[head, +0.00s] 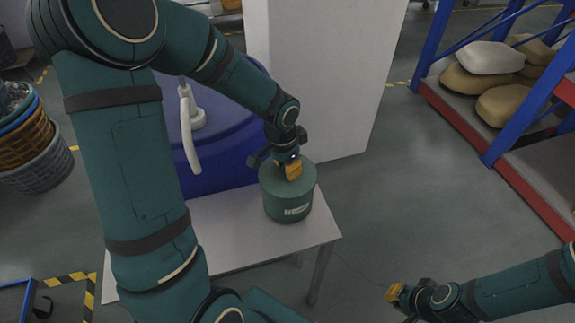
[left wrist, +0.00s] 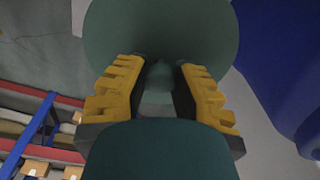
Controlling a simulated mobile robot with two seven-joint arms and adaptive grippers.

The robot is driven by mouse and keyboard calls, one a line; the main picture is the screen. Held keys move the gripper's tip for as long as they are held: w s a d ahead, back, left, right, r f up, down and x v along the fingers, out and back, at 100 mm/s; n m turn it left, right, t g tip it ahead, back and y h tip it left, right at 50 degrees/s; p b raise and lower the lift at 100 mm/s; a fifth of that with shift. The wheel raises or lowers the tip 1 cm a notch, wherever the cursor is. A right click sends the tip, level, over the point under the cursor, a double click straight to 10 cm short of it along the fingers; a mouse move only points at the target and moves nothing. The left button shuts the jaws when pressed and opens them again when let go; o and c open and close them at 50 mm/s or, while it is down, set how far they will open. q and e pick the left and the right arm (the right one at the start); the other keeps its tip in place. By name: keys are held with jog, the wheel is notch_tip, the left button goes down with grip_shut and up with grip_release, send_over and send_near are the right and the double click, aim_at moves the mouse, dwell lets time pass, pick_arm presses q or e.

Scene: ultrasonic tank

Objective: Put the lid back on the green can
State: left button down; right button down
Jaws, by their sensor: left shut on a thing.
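The green can (head: 285,207), with a pale label on its side, stands upright near the right end of a small white table. The round green lid (head: 302,181) is level at the can's top in the head view; I cannot tell if it is fully seated. My left gripper (head: 291,168) is above the lid, pointing down. In the left wrist view its yellow fingers (left wrist: 160,80) are shut on the lid's knob (left wrist: 159,76), and the lid disc (left wrist: 160,28) fills the top middle. My right gripper (head: 398,294) is away from the can at the lower right; its jaw opening is unclear.
The white table (head: 230,235) has bare room left of the can. A blue drum (head: 225,135) with a white tap and a white block (head: 320,80) stand behind it. Shelving with sacks (head: 485,58) is at the right, and stacked baskets (head: 35,150) are at the left.

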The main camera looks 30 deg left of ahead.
pick_arm(q)
jog(key=shift+c, duration=1.1)
grip_release()
jog(key=shift+r+p, duration=2.75)
jog(key=shift+r, duration=0.75)
grip_shut()
